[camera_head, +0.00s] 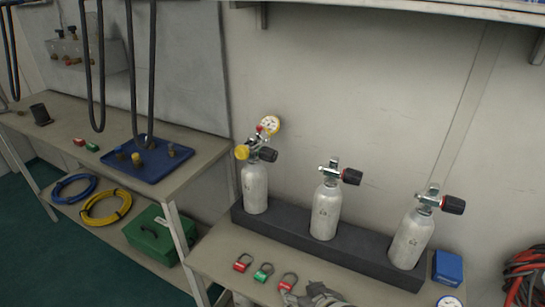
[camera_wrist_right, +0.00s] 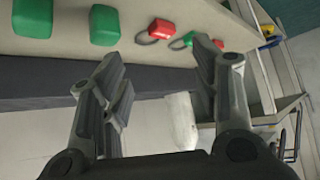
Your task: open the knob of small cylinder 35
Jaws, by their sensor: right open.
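Three small silver cylinders stand upright in a dark rack: a left one (camera_head: 255,188), a middle one (camera_head: 326,210) and a right one (camera_head: 411,238). Their markings are too small to read, so I cannot tell which is 35. Each has a valve with a dark knob: the left knob (camera_head: 268,155), the middle knob (camera_head: 352,176) and the right knob (camera_head: 453,205). The left one also carries a gauge (camera_head: 270,125) and a yellow cap. My right gripper (camera_head: 322,296) is low at the bottom edge, in front of the rack and apart from the knobs. The right wrist view shows its fingers (camera_wrist_right: 160,75) open and empty.
The dark rack (camera_head: 300,237) sits on a bench with red and green padlocks (camera_head: 263,271) near its front. A blue box (camera_head: 447,268) is right of the rack. A left bench (camera_head: 205,152) holds a blue tray (camera_head: 135,170). Space above the cylinders is free.

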